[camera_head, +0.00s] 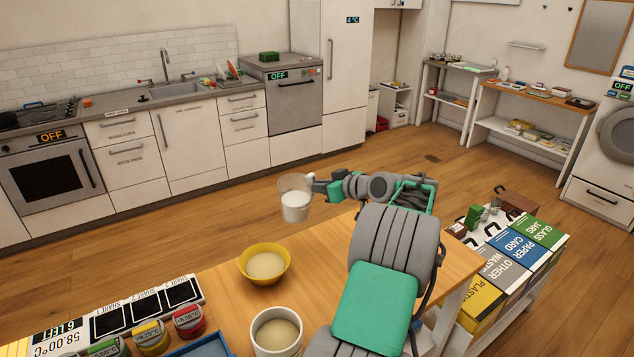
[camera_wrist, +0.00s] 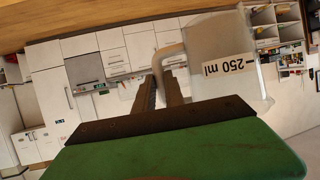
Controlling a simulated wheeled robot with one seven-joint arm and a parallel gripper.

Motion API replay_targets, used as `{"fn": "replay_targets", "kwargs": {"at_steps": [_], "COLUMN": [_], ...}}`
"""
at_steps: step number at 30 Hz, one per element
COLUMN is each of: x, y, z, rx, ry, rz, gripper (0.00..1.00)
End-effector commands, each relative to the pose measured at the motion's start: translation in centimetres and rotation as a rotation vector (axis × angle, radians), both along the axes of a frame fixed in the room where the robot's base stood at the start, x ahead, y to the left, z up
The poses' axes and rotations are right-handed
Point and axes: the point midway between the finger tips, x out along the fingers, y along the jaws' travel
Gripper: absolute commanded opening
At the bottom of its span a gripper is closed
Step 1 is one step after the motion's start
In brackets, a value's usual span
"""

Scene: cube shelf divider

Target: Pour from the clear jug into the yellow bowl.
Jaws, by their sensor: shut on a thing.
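The clear jug (camera_head: 296,187) is held up in the air beyond the wooden table's far edge, looking about upright, with white contents in its lower part. My gripper (camera_head: 318,187) is shut on the jug's handle at its right side. In the wrist view the jug (camera_wrist: 205,42) carries an upside-down "250 ml" label, and its handle (camera_wrist: 157,63) sits at the fingertips of my gripper (camera_wrist: 161,85). The yellow bowl (camera_head: 263,281) stands on the table, nearer and lower left of the jug, apart from it. It holds something beige.
A white round container (camera_head: 256,340) with beige contents stands near the bowl on the table (camera_head: 225,290). Coloured-lid jars (camera_head: 150,335) and a display panel (camera_head: 60,338) line the left edge. Labelled bins (camera_head: 505,270) stand at right. Open floor lies beyond the table.

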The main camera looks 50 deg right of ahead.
Motion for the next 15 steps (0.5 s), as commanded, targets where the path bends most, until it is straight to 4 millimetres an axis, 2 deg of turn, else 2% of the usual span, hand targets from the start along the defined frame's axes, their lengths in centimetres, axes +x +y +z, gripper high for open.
{"fn": "replay_targets", "kwargs": {"at_steps": [1,6,15], "x": [0.1,0.3,0.7], "y": [-0.6,-2.6,-5.4], "z": [0.8,2.3,4.2], "rx": [-0.003,-0.003,-0.004], "ry": [-0.002,-0.002,-0.002], "rz": [-0.001,-0.002,-0.001], "gripper": [0.0,0.0,0.0]}}
